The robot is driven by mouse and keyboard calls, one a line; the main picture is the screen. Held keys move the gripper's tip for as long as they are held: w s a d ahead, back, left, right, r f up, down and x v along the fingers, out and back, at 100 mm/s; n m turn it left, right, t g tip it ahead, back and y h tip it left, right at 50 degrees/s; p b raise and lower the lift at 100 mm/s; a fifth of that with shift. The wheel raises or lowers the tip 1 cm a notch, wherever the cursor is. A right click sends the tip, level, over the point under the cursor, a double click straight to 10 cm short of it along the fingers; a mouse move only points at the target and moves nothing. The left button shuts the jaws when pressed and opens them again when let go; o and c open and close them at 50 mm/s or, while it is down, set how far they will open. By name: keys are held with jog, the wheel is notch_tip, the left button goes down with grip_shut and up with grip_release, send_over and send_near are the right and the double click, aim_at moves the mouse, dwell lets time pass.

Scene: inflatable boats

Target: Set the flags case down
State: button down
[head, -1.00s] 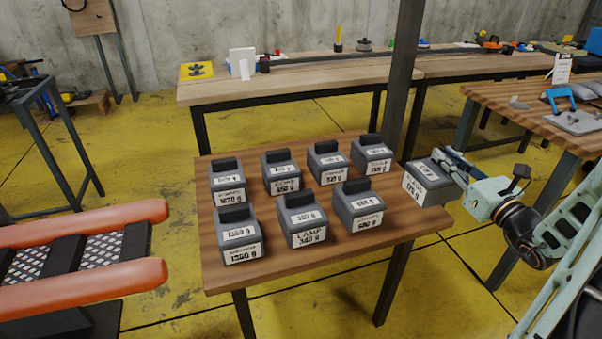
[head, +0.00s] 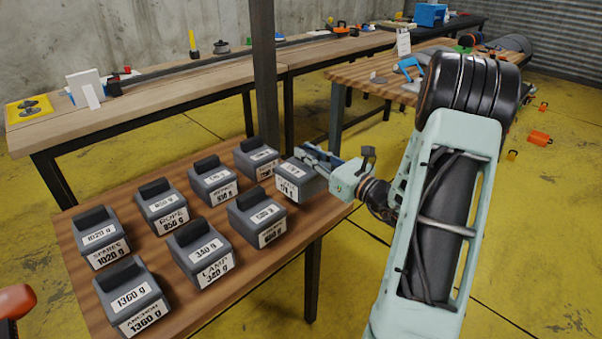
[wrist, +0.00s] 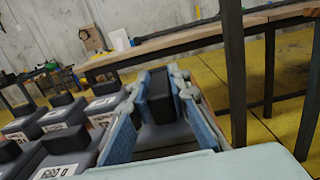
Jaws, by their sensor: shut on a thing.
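My gripper (head: 322,160) is shut on the handle of a dark grey case (head: 298,182) with white labels, taken as the flags case; its name is too small to read. The case hangs roughly level at the right edge of the wooden table (head: 225,288). I cannot tell whether its underside touches the tabletop. In the wrist view, the blue-padded fingers stand on both sides of the case's black handle (wrist: 159,95), and much of the case is hidden.
Several similar labelled cases fill the table in two rows, including a lamp case (head: 202,255) and an anchor case (head: 132,297). A dark post (head: 264,70) rises behind the table. Longer workbenches (head: 180,92) stand behind. Little free tabletop shows near the right edge.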

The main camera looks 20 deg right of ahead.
aim_at(309, 168)
jog(key=shift+f+b, duration=0.6)
jog(key=shift+f, duration=1.7)
jog(key=shift+f, duration=0.15)
jog(key=c, duration=1.8)
grip_release()
jog(key=shift+s+d, duration=0.1)
jog(key=shift+s, duration=0.05)
jog(key=p+v, duration=0.2)
jog(key=v, duration=0.9)
jog(key=shift+s, duration=0.35)
